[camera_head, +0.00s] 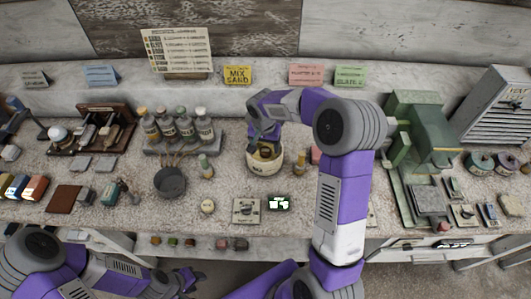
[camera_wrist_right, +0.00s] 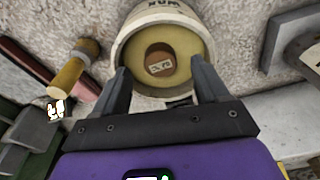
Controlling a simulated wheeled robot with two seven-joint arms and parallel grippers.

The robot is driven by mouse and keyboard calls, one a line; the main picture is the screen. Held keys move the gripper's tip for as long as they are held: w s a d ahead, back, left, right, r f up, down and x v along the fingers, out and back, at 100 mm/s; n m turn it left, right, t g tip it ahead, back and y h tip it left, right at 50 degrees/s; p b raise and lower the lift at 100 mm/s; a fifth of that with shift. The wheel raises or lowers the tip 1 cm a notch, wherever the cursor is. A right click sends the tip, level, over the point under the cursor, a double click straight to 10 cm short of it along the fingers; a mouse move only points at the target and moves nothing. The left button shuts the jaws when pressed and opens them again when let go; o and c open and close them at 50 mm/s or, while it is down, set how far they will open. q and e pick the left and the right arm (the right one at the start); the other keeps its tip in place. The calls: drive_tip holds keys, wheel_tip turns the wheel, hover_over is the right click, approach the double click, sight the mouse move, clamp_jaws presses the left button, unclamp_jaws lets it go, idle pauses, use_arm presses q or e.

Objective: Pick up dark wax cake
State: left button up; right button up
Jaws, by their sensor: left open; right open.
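A round cream pot (camera_head: 264,171) with dark lettering stands on the stone bench; it also shows in the right wrist view (camera_wrist_right: 122,52). Inside it, on the yellowish floor, lies a small dark brown round piece with a pale label (camera_wrist_right: 160,60); it looks like the dark wax cake, though its label is too small to read. My right gripper (camera_head: 263,146) is over the pot, its fingers open and pointing in; in the wrist view the fingertips (camera_wrist_right: 160,70) stand on either side of the brown piece, apart from it. My left gripper (camera_head: 188,281) is open and low in front of the bench.
Several bottles in a rack (camera_head: 178,130) stand behind. A green machine (camera_head: 415,125) is at the right.

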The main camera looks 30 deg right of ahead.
sight(265, 152)
drive_tip(key=f, duration=0.3)
drive_tip(key=shift+w+d, duration=0.2)
drive_tip(key=shift+r, duration=0.1)
drive_tip(key=shift+c, duration=0.3)
drive_tip(key=c, duration=1.1)
drive_tip(key=shift+r, duration=0.1)
